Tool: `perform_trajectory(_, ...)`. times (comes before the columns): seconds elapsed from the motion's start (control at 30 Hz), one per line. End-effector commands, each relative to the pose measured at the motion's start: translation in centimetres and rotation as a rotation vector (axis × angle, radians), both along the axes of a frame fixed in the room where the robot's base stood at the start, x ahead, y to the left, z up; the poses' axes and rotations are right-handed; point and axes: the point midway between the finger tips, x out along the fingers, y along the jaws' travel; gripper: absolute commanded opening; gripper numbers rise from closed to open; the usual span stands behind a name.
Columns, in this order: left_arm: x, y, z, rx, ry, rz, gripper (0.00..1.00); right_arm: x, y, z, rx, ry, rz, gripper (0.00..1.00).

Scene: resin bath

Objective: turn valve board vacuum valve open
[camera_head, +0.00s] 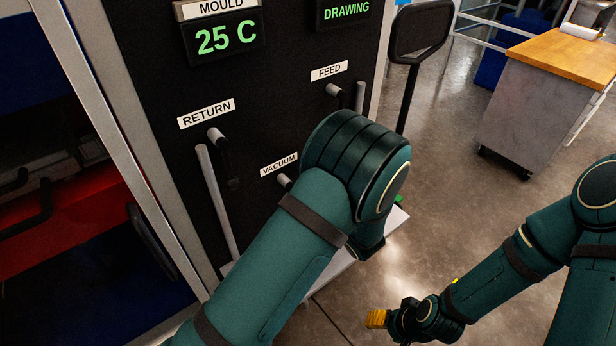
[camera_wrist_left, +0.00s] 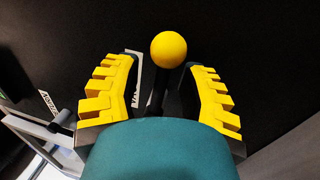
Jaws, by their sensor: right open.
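The valve board (camera_head: 165,75) is a black panel. Its VACUUM label (camera_head: 279,165) has a grey valve pivot (camera_head: 285,182) just below, and my left arm covers the rest of that valve. In the left wrist view a yellow ball knob (camera_wrist_left: 168,49) on a dark lever lies between the two yellow-padded fingers of my left gripper (camera_wrist_left: 165,68). The fingers are spread, with a visible gap on both sides of the knob. Part of a white label shows behind the left finger. My right gripper (camera_head: 376,318) is open and empty, low over the floor, far from the board.
The RETURN valve (camera_head: 216,135) and FEED valve (camera_head: 334,90) sit on the same board, near grey pipes. A dark panel on a post (camera_head: 420,30) stands right of the board. A wood-topped cabinet (camera_head: 565,55) stands back right. Open floor lies between.

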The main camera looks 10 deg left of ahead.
Motion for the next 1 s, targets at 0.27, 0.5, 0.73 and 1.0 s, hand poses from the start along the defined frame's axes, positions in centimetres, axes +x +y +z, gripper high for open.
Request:
perform_trajectory(0.27,0.0,0.0,0.0,0.001,0.000,0.000,0.41,0.0,0.0,0.0,0.000,0.000,0.000,0.56)
perform_trajectory(0.5,-1.5,-2.0,-0.5,0.001,0.001,-0.003,0.41,0.0,0.0,0.0,0.000,0.000,0.000,0.56)
perform_trajectory(0.73,-3.6,-4.7,-1.2,0.001,0.002,-0.002,0.41,0.0,0.0,0.0,0.000,0.000,0.000,0.56)
perform_trajectory(1.0,-4.5,-5.8,-1.5,0.001,0.000,0.001,0.41,0.0,0.0,0.0,0.000,0.000,0.000,0.56)
